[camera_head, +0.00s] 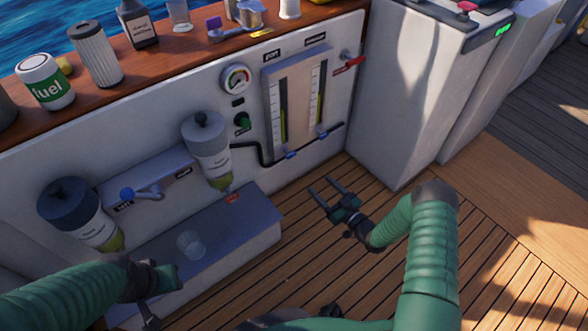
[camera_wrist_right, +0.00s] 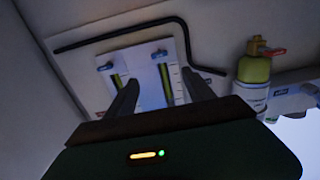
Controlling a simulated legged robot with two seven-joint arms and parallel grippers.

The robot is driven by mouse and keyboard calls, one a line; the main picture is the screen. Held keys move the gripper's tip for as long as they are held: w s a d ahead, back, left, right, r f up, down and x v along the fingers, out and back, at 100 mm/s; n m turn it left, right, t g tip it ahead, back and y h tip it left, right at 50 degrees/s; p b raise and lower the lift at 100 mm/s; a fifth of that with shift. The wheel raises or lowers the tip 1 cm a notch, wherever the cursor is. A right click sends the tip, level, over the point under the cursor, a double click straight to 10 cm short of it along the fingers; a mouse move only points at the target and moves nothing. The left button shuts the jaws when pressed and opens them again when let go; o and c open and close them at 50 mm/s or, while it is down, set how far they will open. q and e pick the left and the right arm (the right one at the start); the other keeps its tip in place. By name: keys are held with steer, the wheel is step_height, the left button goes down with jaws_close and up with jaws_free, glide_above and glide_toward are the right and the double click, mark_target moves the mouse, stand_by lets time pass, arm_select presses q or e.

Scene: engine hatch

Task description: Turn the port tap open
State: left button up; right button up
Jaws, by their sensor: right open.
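The gauge panel (camera_head: 294,95) on the white wall has two upright sight tubes. Its left side is labelled port. The port tap (camera_head: 290,155), with a small blue handle, sits at the foot of the left tube. A second blue tap (camera_head: 322,135) sits under the right tube. In the right wrist view, which looks upside down, the port tap (camera_wrist_right: 158,54) appears between my fingers. My right gripper (camera_head: 320,185) is open and empty, in front of the panel and apart from the taps. My left gripper (camera_head: 150,306) is low at left; its jaw state is unclear.
A black hose (camera_head: 262,158) runs below the panel. Two filter bowls (camera_head: 208,150) (camera_head: 82,215) hang left, with a blue-knobbed lever (camera_head: 128,194) between. A grey step (camera_head: 235,225) holds a clear cup (camera_head: 190,244). A white cabinet (camera_head: 400,90) stands right. Wooden deck in front is clear.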

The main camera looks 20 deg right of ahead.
steer(key=b+x, duration=0.8)
steer(key=x, duration=0.8)
steer(key=shift+f, duration=0.15)
steer(key=shift+w, duration=0.1)
jaws_close()
